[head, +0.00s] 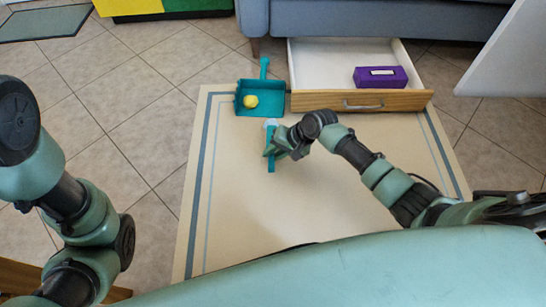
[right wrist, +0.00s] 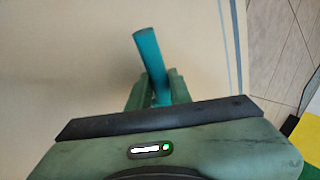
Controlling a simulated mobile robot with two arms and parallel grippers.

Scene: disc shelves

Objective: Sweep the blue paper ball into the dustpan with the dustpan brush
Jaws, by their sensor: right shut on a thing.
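The teal dustpan (head: 262,108) lies on the mat near its far edge, its handle pointing away. A yellow ball (head: 251,101) sits inside it. My right gripper (head: 273,150) is shut on the teal handle of the dustpan brush (head: 271,166), just in front of the dustpan. In the right wrist view the brush handle (right wrist: 149,58) sticks up between the fingers of my right gripper (right wrist: 157,92). A small pale-blue patch shows at the brush's far end; I cannot tell whether it is bristles or a blue paper ball. My left gripper is out of view.
An open wooden drawer (head: 385,101) with a purple box (head: 381,77) in it stands right of the dustpan, close beside it. A grey-blue sofa (head: 385,20) is behind. The beige mat (head: 330,210) is clear in front of and right of the brush. Tiled floor lies left.

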